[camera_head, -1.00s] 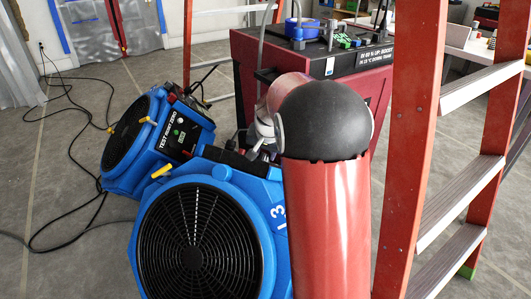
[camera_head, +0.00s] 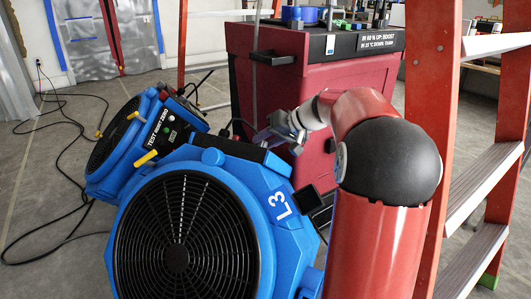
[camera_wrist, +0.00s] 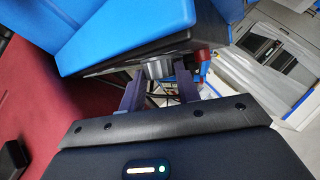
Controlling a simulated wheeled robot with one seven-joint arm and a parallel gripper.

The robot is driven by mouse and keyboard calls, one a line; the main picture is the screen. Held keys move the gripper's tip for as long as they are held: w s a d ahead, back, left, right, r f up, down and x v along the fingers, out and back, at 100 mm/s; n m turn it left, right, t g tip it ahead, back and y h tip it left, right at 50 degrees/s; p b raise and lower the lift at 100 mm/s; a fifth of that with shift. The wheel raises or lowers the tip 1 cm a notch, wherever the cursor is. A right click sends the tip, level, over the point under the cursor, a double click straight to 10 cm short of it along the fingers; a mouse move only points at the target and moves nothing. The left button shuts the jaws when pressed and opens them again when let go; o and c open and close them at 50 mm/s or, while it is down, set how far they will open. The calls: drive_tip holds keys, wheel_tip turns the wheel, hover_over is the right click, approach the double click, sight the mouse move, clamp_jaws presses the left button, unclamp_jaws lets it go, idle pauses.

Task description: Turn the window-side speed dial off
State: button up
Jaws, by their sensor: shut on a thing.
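The near blue blower marked L3 (camera_head: 262,190) stands at the front left in the head view, its round black grille facing me. A second blue blower (camera_head: 187,158) with a dark control panel stands behind it to the left. My gripper (camera_head: 268,132) is behind the top of the near blower, its tips partly hidden. In the wrist view, my gripper (camera_wrist: 160,82) has its two dark fingers on either side of a grey round dial (camera_wrist: 157,68), shut on it. The dial sticks out from a black panel under a blue housing (camera_wrist: 130,25). Its marks and setting cannot be read.
A dark red cabinet (camera_head: 300,90) with a black top stands behind my arm. An orange ladder (camera_head: 451,90) rises close on the right. Black cables (camera_head: 75,165) lie on the floor at left. A red knob (camera_wrist: 203,55) sits right of the dial.

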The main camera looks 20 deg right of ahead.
drive_tip(key=n+y, duration=0.2)
drive_tip(key=shift+d+f+y, duration=0.2)
drive_tip(key=shift+d+y, duration=0.05)
drive_tip(key=shift+y, duration=0.15)
drive_tip(key=shift+w+d+f+n+g+y, duration=0.1)
drive_tip(key=shift+n+g+y, duration=0.15)
drive_tip(key=shift+n+y, duration=0.6)
drive_tip(key=shift+w+d+f+n+g+y, duration=0.1)
drive_tip(key=shift+n+g+y, duration=0.15)
drive_tip(key=shift+n+y, duration=0.6)
drive_tip(key=shift+a, duration=0.1)
drive_tip(key=o, duration=1)
drive_tip(key=shift+c, duration=0.2)
wheel_tip(320, 180, up, 20)
drive_tip(key=p, duration=0.4)
drive_tip(key=shift+p, duration=0.35)
